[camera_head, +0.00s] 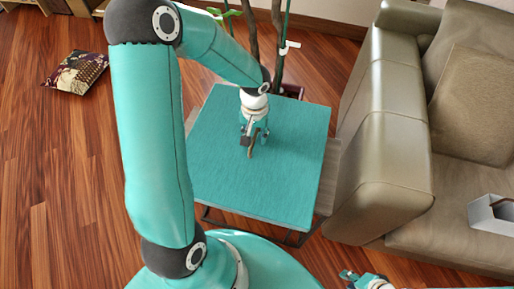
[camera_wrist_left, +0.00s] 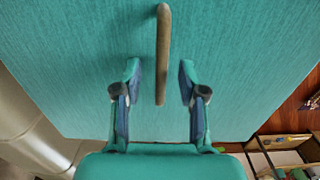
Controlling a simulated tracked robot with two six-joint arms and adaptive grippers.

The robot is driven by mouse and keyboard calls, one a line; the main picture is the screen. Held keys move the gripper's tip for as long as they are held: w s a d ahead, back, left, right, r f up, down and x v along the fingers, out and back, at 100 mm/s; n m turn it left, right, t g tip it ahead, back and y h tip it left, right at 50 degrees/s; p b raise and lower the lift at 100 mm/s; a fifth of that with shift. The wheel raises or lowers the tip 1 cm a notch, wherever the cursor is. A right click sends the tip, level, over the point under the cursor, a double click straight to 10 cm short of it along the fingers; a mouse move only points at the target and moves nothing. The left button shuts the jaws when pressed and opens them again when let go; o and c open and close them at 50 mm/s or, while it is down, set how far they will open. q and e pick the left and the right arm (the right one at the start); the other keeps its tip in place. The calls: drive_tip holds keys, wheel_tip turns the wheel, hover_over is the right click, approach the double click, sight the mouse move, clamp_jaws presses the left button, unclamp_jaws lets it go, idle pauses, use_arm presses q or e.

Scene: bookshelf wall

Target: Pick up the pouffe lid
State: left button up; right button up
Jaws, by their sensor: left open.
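The pouffe lid (camera_head: 290,170) is a flat teal square panel, seen from above in the head view. It fills most of the left wrist view (camera_wrist_left: 240,60). A slim brown handle (camera_wrist_left: 163,40) stands out from its middle. My left gripper (camera_head: 254,138) is over the middle of the lid, at the handle. In the left wrist view its two fingers (camera_wrist_left: 159,80) are apart, one on each side of the handle, with gaps on both sides. My right gripper (camera_head: 352,276) is partly in view at the bottom edge of the head view, away from the lid; its fingers are too small to judge.
A beige sofa (camera_head: 385,150) stands close on the right of the lid. Plant stems (camera_head: 277,45) rise just behind it. A patterned cushion (camera_head: 77,72) lies on the wooden floor (camera_head: 60,180) at left, where there is free room. A grey box (camera_head: 490,215) is on the sofa.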

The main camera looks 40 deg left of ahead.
use_arm(q)
drive_tip(key=shift+f, duration=0.7)
clamp_jaws()
drive_tip(key=shift+r, duration=0.2)
